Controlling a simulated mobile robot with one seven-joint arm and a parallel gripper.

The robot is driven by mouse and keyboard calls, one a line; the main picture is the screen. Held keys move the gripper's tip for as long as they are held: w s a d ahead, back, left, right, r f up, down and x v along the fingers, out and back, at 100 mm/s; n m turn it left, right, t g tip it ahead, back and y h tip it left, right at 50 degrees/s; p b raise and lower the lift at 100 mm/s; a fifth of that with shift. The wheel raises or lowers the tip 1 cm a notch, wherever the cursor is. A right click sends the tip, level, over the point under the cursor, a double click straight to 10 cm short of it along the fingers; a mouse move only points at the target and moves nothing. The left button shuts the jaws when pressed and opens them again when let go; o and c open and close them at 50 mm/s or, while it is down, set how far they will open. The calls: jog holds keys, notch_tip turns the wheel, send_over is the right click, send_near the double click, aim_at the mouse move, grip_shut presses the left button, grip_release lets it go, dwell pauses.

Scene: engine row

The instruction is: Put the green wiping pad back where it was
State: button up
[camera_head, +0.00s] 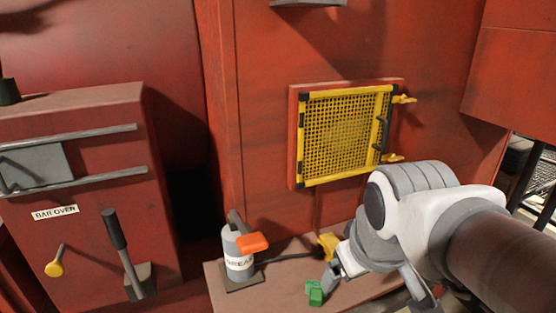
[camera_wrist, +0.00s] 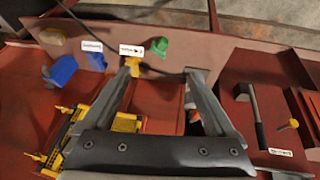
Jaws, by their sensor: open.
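A small green block-like thing (camera_head: 315,293), which I take for the wiping pad, lies on the red ledge at the front of the head view. In the wrist view the green thing (camera_wrist: 158,46) lies just beyond my fingertips, near the ledge's edge. My gripper (camera_head: 378,284) is to the right of it in the head view. In the wrist view my gripper (camera_wrist: 163,70) has its fingers apart with nothing held between them. The green thing is apart from the fingers. Its former place is not clear from these frames.
A yellow fitting (camera_wrist: 132,67) with a dark hose is by one fingertip. Blue objects (camera_wrist: 62,70) and a yellow block (camera_wrist: 53,39) lie on the ledge. A grease container (camera_head: 238,254) with an orange lever stands left. A yellow grille (camera_head: 345,133) is on the wall behind.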

jog(key=s+m, duration=0.3)
jog(key=shift+s+r+t+y, duration=0.15)
jog(key=shift+r+t+y, duration=0.1)
jog(key=shift+t+y, duration=0.05)
notch_tip(320, 180, up, 4)
jog(key=p, duration=0.4)
jog(key=shift+c, duration=0.3)
dwell(1.0)
